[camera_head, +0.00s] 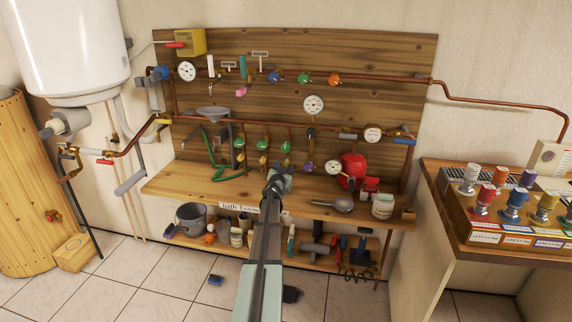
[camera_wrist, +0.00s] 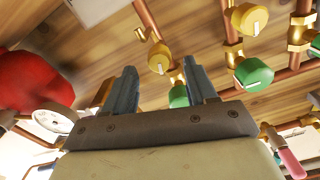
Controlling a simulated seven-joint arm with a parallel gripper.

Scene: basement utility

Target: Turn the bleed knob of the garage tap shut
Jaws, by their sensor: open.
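Several taps with green knobs and smaller yellow knobs hang in a row on the pipes of the wooden board. In the head view the nearest green knob (camera_head: 286,146) is just above my gripper (camera_head: 279,178). No readable label shows which tap is the garage one. In the wrist view my gripper (camera_wrist: 160,86) is open and empty. A yellow knob (camera_wrist: 158,57) with a pale pointer mark shows beyond and between the fingertips. A green knob (camera_wrist: 178,96) is partly hidden by the right finger. Another green knob (camera_wrist: 253,73) and yellow knob (camera_wrist: 250,18) are to the right.
A red vessel (camera_head: 352,168) and a gauge (camera_head: 333,168) stand to the right of the taps. A funnel (camera_head: 213,113) and green hose are to the left. The wooden shelf (camera_head: 185,182) lies below, with a bucket (camera_head: 190,217) and tools underneath. A bench (camera_head: 500,250) stands at right.

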